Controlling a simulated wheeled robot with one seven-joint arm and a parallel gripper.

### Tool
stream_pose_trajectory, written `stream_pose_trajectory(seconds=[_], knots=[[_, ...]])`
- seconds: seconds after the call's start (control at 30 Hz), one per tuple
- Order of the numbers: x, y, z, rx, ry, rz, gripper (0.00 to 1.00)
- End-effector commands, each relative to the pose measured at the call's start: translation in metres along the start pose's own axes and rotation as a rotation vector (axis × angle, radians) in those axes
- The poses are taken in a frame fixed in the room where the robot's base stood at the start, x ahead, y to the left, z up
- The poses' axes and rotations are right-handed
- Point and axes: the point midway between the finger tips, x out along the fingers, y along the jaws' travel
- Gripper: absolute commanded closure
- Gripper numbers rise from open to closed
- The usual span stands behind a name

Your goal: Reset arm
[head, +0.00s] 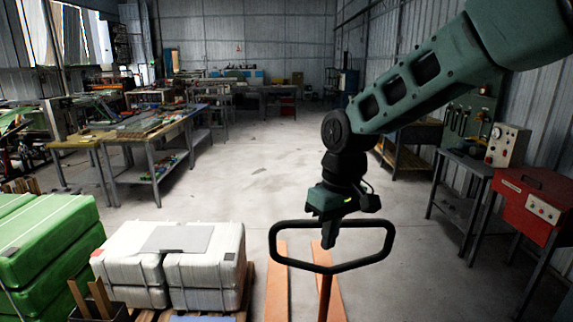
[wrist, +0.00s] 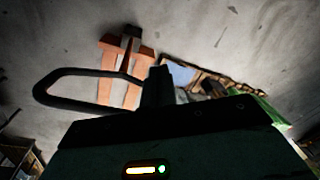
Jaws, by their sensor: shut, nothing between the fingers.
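My arm reaches in from the upper right in the head view and hangs down at the wrist. My gripper (head: 329,238) points downward and is shut with nothing held. It is in front of or over the black loop handle (head: 281,262) of a pallet jack; I cannot tell whether they touch. In the wrist view the dark fingers (wrist: 158,88) show at the middle, with the loop handle (wrist: 75,74) beside them on the left. The pallet jack's orange forks (head: 277,285) lie on the floor below; they also show in the wrist view (wrist: 110,68).
A red machine (head: 535,205) and a small bench (head: 460,160) stand at right. Workbenches (head: 150,130) stand at left. The middle floor is clear.

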Motion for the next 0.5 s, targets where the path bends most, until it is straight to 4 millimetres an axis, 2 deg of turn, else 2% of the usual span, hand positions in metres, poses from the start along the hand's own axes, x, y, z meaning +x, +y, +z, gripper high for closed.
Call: stream_pose_trajectory(seconds=[0.03, 0.17, 0.2, 0.3, 0.4, 0.5], knots=[[0.018, -0.020, 0.026, -0.015, 0.000, -0.002, 1.00], [0.044, -0.061, 0.095, -0.038, -0.003, 0.001, 1.00], [0.054, -0.070, 0.117, -0.044, -0.005, 0.006, 1.00], [0.076, -0.086, 0.170, -0.053, -0.008, 0.021, 1.00], [0.095, -0.093, 0.211, -0.055, -0.011, 0.037, 1.00], [0.107, -0.096, 0.239, -0.057, -0.013, 0.051, 1.00]])
